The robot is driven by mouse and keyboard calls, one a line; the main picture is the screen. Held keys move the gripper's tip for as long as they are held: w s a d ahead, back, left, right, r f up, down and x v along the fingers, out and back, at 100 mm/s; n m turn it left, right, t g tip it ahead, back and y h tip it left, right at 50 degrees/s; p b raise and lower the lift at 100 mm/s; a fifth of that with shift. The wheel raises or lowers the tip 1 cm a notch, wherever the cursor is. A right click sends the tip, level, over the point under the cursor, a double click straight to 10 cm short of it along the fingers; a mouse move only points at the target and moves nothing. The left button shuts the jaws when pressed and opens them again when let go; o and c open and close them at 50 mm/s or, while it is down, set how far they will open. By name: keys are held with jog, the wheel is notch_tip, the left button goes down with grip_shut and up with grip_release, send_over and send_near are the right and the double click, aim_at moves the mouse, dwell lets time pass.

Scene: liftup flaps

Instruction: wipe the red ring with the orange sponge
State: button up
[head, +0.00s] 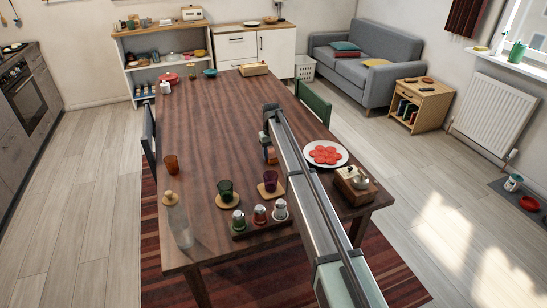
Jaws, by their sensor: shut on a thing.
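My gripper (268,145) is at the far end of my arm, low over the middle of the table, and mostly hidden by the arm. A small orange-brown block (271,157) shows at its fingers and looks like the orange sponge; the gripper is shut on it. I cannot tell whether the block touches the tabletop. I cannot make out a red ring on the visible wood of the table (210,125); my arm covers part of the surface.
Left of my arm stand an amber cup (171,164), a clear bottle (179,226), a green cup (225,188), a purple cup (270,180) and a jar tray (262,229). Right are a plate (343,160) and wooden box (356,186). The table's middle left is clear.

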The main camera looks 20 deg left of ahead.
aim_at(276, 170)
jog(key=shift+s+d, duration=2.7)
jog(key=shift+d, duration=0.05)
jog(key=shift+s+a, duration=0.2)
jog(key=shift+a, duration=0.15)
jog(key=shift+w+a, duration=2.5)
jog(key=shift+s+d, duration=2.5)
jog(key=shift+s, duration=0.05)
notch_tip(276, 170, up, 8)
